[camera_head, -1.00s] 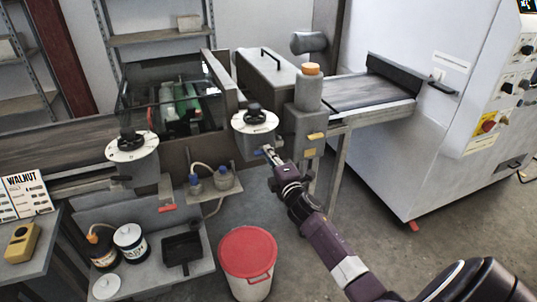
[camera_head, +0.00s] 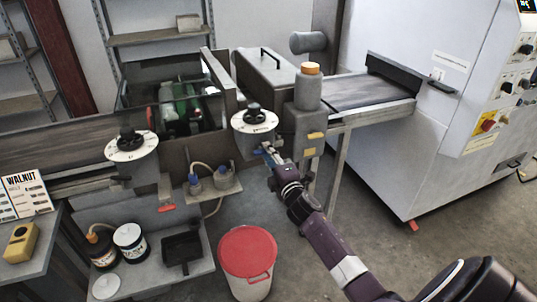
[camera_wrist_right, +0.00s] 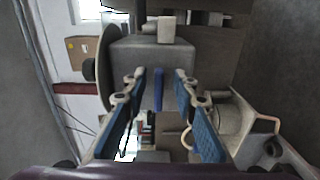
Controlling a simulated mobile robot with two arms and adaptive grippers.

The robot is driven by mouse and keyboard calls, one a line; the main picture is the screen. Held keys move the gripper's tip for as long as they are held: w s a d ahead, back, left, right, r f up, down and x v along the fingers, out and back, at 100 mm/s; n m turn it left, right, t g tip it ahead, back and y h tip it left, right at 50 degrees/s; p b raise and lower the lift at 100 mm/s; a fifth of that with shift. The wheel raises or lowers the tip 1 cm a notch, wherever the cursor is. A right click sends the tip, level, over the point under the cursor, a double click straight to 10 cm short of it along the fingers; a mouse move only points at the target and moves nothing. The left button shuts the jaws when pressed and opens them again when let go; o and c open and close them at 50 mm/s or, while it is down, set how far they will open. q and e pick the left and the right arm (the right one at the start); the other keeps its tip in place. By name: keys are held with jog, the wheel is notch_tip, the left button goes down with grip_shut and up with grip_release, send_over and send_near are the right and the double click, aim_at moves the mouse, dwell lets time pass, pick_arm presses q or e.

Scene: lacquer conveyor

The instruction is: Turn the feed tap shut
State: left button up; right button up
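A blue lever (camera_wrist_right: 158,90), which looks like a tap handle, shows in the right wrist view below a grey block (camera_wrist_right: 150,55). In the head view, this spot is under the white-faced dial (camera_head: 255,121) at the middle of the machine. My right gripper (camera_head: 268,150) reaches up to it there. In the right wrist view, my right gripper (camera_wrist_right: 159,75) has its two blue-padded fingers spread, one on each side of the lever, with a gap on both sides. How deep the lever sits between them is hard to tell. My left gripper is out of view.
A grey post with an orange cap (camera_head: 310,69) and yellow handles (camera_head: 316,136) stands close to the right of my gripper. A red-lidded bin (camera_head: 247,251) stands below. A second dial (camera_head: 131,146) and a red handle (camera_head: 166,208) are at left.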

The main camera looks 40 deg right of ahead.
jog(key=v, duration=1.2)
jog(key=shift+f, duration=0.15)
jog(key=s+a+f+m+g+y, duration=0.1)
jog(key=s+a+f+m+g, duration=0.3)
jog(key=f, duration=0.9)
jog(key=s+a+f+g+y, duration=0.1)
jog(key=s+f, duration=0.4)
jog(key=f, duration=0.7)
jog(key=s+a+f+m+g+y, duration=0.1)
jog(key=s+a+f+m+g, duration=0.3)
jog(key=f, duration=0.9)
jog(key=s+a+f+m+g, duration=0.1)
jog(key=s+a+f+g, duration=0.1)
jog(key=s+f, duration=0.4)
jog(key=s+a+f+m+g+y, duration=0.1)
jog(key=s+f, duration=0.6)
jog(key=s, duration=1)
jog(key=s+a+f+m+g, duration=0.2)
jog(key=s+a+f+g, duration=0.2)
jog(key=s, duration=0.8)
notch_tip(320, 180, down, 2)
jog(key=shift+s+a+f+m, duration=0.2)
jog(key=shift+a+f+m, duration=0.1)
jog(key=shift+a, duration=0.6)
